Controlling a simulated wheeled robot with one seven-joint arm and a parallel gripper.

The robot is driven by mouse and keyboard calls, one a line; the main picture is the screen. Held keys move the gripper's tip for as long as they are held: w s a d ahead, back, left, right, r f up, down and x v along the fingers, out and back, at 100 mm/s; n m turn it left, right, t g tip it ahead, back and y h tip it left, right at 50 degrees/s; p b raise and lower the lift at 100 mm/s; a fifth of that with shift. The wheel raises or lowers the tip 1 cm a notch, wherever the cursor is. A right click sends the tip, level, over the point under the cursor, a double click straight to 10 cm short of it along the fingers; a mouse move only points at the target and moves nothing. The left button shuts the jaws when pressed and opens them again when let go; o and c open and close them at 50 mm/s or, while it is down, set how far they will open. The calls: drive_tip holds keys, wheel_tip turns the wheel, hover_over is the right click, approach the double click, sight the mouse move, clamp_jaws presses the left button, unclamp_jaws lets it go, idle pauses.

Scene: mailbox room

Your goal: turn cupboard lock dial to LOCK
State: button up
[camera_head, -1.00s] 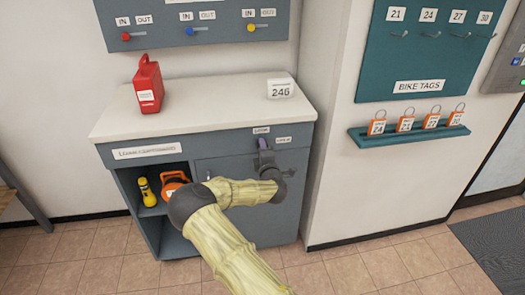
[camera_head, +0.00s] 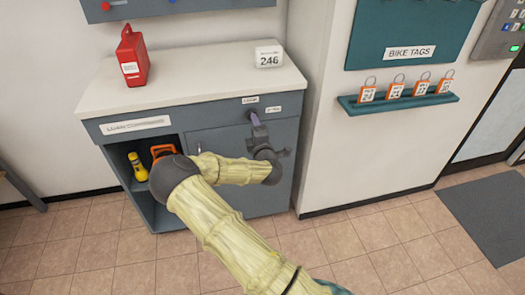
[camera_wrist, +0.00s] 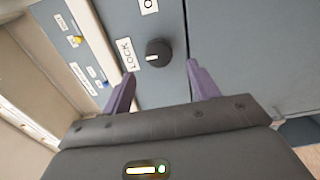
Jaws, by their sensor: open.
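The lock dial (camera_wrist: 158,53) is a round black knob on the grey cupboard front. A short white mark on it lies on the side facing the LOCK label (camera_wrist: 127,55). A second label (camera_wrist: 148,6), cut off by the frame edge, is above the dial in the wrist view. My gripper (camera_wrist: 161,72) is open, its purple fingers apart, with the dial just beyond and between the tips; I see no contact. In the head view my gripper (camera_head: 256,122) is at the cupboard's upper right and hides the dial. The LOCK label (camera_head: 250,100) shows above it.
The cupboard (camera_head: 215,143) has a white countertop (camera_head: 190,85) bearing a red can (camera_head: 131,57) and a 246 block (camera_head: 268,57). A yellow torch (camera_head: 138,167) and an orange item (camera_head: 163,151) are in its open left compartment. A teal shelf (camera_head: 400,105) with tags is right.

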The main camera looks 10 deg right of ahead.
drive_tip(key=s, duration=1.2)
drive_tip(key=shift+s, duration=0.2)
drive_tip(key=s+d+f+m+g+h, duration=0.45)
drive_tip(key=d+m+g, duration=0.3)
drive_tip(key=m, duration=0.55)
drive_tip(key=s+a+r+m+g+y, duration=0.2)
drive_tip(key=s+a+r+m+g, duration=0.15)
drive_tip(key=s, duration=0.55)
drive_tip(key=s+a+r+m+g+y, duration=0.25)
drive_tip(key=s+a+r+g, duration=0.2)
drive_tip(key=s, duration=0.35)
drive_tip(key=w+p+v, duration=0.1)
drive_tip(key=p+v, duration=0.9)
drive_tip(key=w+p+v, duration=0.2)
drive_tip(key=p+v, duration=0.9)
drive_tip(key=shift+w+d+r+n, duration=0.25)
drive_tip(key=shift+d+r+n, duration=0.15)
drive_tip(key=shift+r, duration=0.1)
